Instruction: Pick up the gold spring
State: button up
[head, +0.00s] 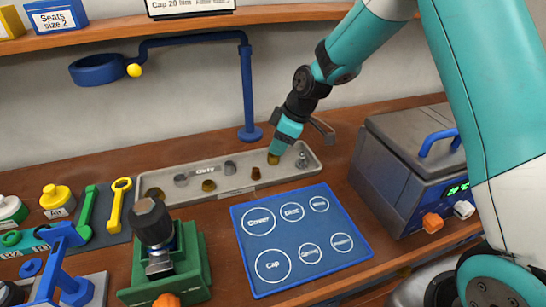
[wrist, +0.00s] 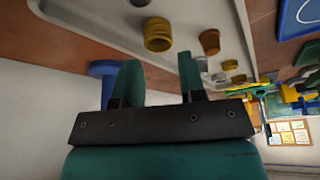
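The gold spring (head: 273,159) stands in the right part of the grey tray marked "Dirty" (head: 237,192). In the wrist view the spring (wrist: 158,35) is a ribbed gold ring shape, just beyond the fingertips and roughly centred between them. My gripper (head: 284,143) is right above and beside the spring in the head view and partly overlaps it. In the wrist view my gripper (wrist: 160,72) has its two teal fingers apart with nothing between them. I cannot tell how large the gap to the spring is.
A brown cylinder (head: 255,173) stands close to the spring, and a silver part (head: 302,160) is at its right. Several small gold and grey parts lie further left in the tray. A blue stand (head: 247,90) rises behind; a grey machine (head: 405,165) is right. A blue mat (head: 300,240) lies in front.

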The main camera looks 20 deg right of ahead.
jog(key=p+x, duration=0.1)
jog(key=x, duration=0.3)
jog(key=shift+f, duration=0.25)
jog(key=c, duration=0.5)
jog(key=shift+r, duration=0.1)
jog(key=shift+c, duration=0.2)
